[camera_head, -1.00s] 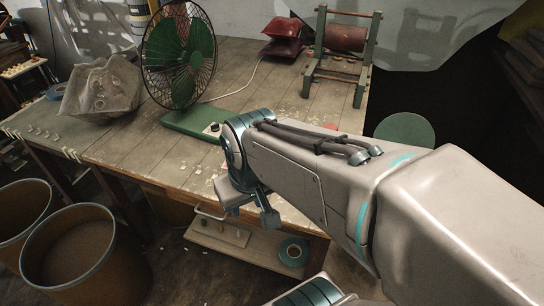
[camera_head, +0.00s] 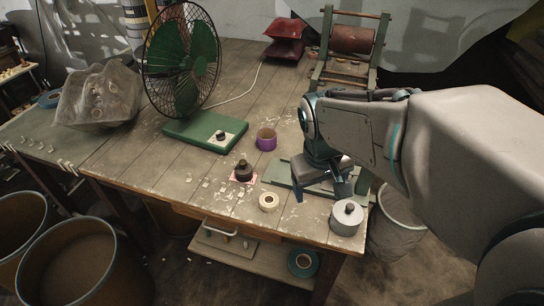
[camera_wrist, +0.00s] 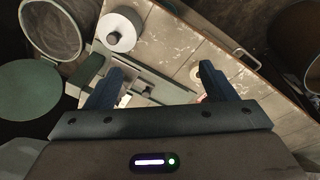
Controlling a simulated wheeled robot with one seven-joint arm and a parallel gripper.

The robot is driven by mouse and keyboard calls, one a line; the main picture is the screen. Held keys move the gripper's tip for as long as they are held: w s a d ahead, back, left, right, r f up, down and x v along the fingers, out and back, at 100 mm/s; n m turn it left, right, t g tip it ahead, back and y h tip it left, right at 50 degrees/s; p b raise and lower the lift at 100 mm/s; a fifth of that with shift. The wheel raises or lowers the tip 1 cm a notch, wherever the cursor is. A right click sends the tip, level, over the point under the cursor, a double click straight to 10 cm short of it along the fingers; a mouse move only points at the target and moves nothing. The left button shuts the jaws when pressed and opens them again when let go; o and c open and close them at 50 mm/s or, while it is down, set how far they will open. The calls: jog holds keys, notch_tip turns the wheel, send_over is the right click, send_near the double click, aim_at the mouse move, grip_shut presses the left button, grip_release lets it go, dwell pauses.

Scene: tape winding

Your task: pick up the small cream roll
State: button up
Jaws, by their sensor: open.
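The small cream roll (camera_head: 269,202) lies flat near the table's front edge in the head view, its round hole facing up. My gripper (camera_head: 316,191) hangs over the table to the right of the roll, apart from it and empty. In the wrist view my gripper (camera_wrist: 161,80) shows two blue fingers spread wide, with a flat green-edged plate below them. A small pale patch beside the right finger may be the roll, but I cannot tell.
A purple roll (camera_head: 266,139) and a dark weight on a pink pad (camera_head: 243,172) stand near the cream roll. A grey lidded tin (camera_head: 345,218) stands at the front right corner. A green fan (camera_head: 204,132) is further back.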

jog(key=w+a+f+n+g+y, duration=0.1)
jog(key=w+a+f+n, duration=0.2)
jog(key=w+a, duration=0.25)
jog(key=w+a+f+n+g, duration=0.1)
jog(key=w+a+f+n, duration=0.3)
jog(key=w, duration=0.3)
jog(key=b, duration=0.2)
send_over(269, 197)
jog(key=s, duration=0.2)
jog(key=f, duration=0.7)
jog(key=shift+w+a+f, duration=0.15)
jog(key=shift+w, duration=0.05)
jog(key=shift+w+f, duration=0.1)
jog(key=shift+f, duration=2.8)
jog(key=c, duration=1.1)
